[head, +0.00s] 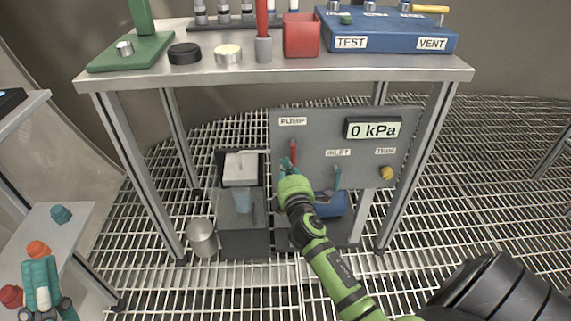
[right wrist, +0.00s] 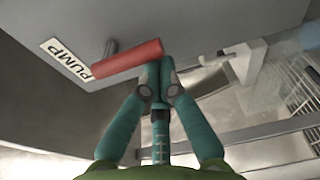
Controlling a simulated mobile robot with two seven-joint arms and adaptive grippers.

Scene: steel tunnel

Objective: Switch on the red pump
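The red pump lever (head: 293,152) hangs on the grey panel (head: 340,120) under the PUMP label (head: 292,121). In the right wrist view the red lever (right wrist: 127,58) stands off the panel on a grey pivot beside that label. My right gripper (head: 285,165) is at the lever's lower end. In the right wrist view its teal fingers (right wrist: 160,66) are together, with their tips at the lever's free end, touching or almost touching it. I see nothing between them. My left gripper (head: 42,285) is low at the far left, away from the panel; its fingertips are unclear.
The display (head: 373,130) reads 0 kPa. A teal INLET lever (head: 337,177) and yellow knob (head: 387,173) share the panel. The steel table top (head: 400,68) overhangs it. A grey machine (head: 240,210) and metal cup (head: 202,238) stand left of the panel.

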